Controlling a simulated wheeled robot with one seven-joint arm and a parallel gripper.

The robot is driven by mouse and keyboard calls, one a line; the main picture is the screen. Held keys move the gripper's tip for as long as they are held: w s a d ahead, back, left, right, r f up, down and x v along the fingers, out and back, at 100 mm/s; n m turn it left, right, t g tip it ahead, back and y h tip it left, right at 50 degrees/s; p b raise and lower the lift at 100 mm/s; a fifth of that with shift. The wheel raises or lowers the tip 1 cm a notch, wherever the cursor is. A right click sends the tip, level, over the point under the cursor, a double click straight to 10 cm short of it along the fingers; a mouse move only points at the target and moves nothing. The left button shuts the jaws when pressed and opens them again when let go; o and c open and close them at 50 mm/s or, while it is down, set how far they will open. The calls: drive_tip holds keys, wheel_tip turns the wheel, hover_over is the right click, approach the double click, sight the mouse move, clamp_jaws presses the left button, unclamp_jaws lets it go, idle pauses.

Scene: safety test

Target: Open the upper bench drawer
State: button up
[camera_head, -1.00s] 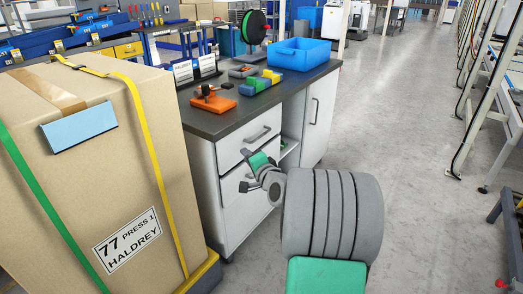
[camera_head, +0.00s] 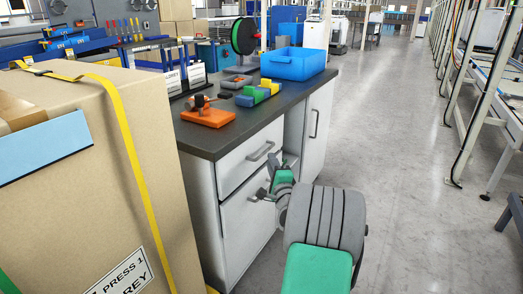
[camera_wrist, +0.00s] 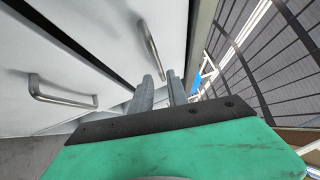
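The bench (camera_head: 226,140) has a dark top and white fronts. Its upper drawer (camera_head: 236,172) looks shut, with a grey bar handle (camera_head: 262,150). The lower front (camera_head: 245,222) also looks shut; its handle (camera_head: 258,196) is partly hidden by my arm. My gripper (camera_head: 281,163) is at the right side of the drawer fronts, just below and right of the upper handle. In the wrist view my gripper (camera_wrist: 160,80) has its two fingers apart, with the upper handle (camera_wrist: 151,48) just beyond the tips. I cannot tell whether the handle is between them. The lower handle (camera_wrist: 62,95) is at left.
A large strapped cardboard box (camera_head: 100,170) stands close at the left of the bench. The floor (camera_head: 395,150) at right is clear.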

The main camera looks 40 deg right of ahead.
sight(266, 150)
drive_tip(key=b+x, duration=0.1)
drive_tip(key=x, duration=0.5)
drive_tip(key=shift+w+a+f, duration=0.1)
drive_tip(key=shift+w+a, duration=0.05)
drive_tip(key=shift+a, duration=0.05)
drive_tip(key=shift+w+d, duration=0.2)
drive_tip(key=shift+w, duration=0.1)
clamp_jaws()
idle(0.8)
